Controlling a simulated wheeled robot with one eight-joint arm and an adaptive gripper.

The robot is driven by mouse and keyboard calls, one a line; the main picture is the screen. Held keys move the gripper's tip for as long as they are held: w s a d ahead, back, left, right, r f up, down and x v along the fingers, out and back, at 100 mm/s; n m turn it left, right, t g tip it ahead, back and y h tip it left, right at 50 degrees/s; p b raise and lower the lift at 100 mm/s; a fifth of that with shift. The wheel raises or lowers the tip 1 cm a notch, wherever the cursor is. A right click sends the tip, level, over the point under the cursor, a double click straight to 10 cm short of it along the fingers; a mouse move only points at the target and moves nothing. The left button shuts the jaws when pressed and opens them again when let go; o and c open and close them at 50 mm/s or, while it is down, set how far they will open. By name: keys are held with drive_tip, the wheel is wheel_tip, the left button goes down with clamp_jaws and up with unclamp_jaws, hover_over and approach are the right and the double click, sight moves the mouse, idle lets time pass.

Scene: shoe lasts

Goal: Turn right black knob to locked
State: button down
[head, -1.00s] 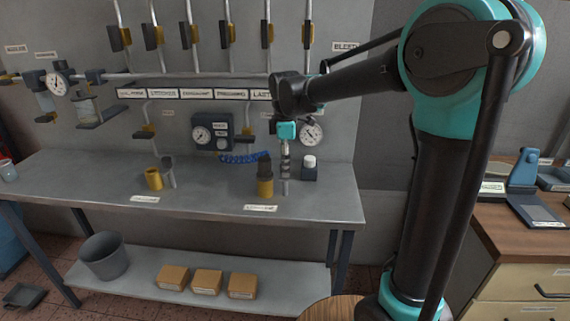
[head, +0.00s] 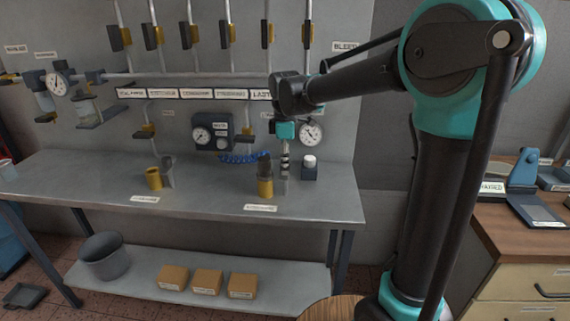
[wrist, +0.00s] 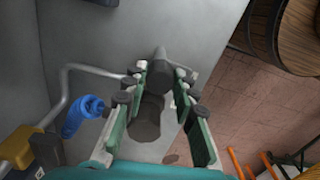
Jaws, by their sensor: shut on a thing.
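My gripper (head: 285,162) points down over the right part of the grey bench. A second dark cylinder (wrist: 159,68) shows close beyond the knob. In the head view a dark-topped piece on a brass cylinder (head: 265,187) stands just left of the gripper. The gripper hides most of the knob there, so I cannot read its setting.
A black block with a white top (head: 310,168) stands close right of my gripper. A blue coiled hose (head: 240,158) lies behind, left. Another brass cylinder (head: 153,179) stands farther left. A label (head: 260,208) lies at the bench front. The bench between the two brass cylinders is clear.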

drive_tip(key=m, duration=0.8)
drive_tip(key=shift+m, duration=0.3)
drive_tip(key=m, duration=0.4)
drive_tip(key=shift+m, duration=2.2)
drive_tip(key=c, duration=1.2)
unclamp_jaws()
